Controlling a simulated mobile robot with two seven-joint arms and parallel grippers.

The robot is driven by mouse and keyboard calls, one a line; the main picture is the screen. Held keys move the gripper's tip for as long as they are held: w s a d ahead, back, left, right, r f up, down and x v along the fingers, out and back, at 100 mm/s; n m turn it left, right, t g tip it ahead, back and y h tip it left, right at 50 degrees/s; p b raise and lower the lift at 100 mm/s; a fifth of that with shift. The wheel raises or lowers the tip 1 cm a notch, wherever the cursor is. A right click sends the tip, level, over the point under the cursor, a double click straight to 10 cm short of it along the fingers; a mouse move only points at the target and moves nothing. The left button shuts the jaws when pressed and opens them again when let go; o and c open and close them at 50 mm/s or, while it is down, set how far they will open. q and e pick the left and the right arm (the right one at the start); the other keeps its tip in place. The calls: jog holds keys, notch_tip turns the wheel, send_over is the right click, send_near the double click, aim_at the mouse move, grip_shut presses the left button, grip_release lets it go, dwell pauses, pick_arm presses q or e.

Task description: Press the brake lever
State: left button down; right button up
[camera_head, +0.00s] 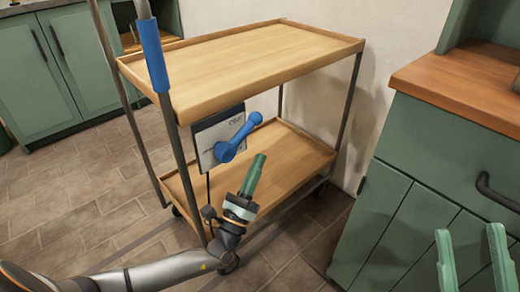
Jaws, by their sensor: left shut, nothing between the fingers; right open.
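A blue lever (238,137) with a round hub at its lower left is mounted on a white and dark panel (206,140) on the near side of a wooden two-shelf cart (240,55). The lever slants up to the right. My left gripper (258,160) is shut and empty, its green fingers pointing up just below and right of the lever. A small gap shows between them in the picture; I cannot tell the depth. My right gripper (471,245) is open and empty at the lower right, far from the lever.
A blue grip (153,55) wraps the cart's upright bar. A green cabinet with a wooden top (455,85) stands at the right, near my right gripper. Green cabinets (65,70) stand at the back left. The tiled floor (70,210) left of the cart is clear.

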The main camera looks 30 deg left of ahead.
pick_arm(q)
jog(key=v, duration=0.7)
jog(key=shift+d+f, duration=0.1)
jog(key=shift+f, duration=0.1)
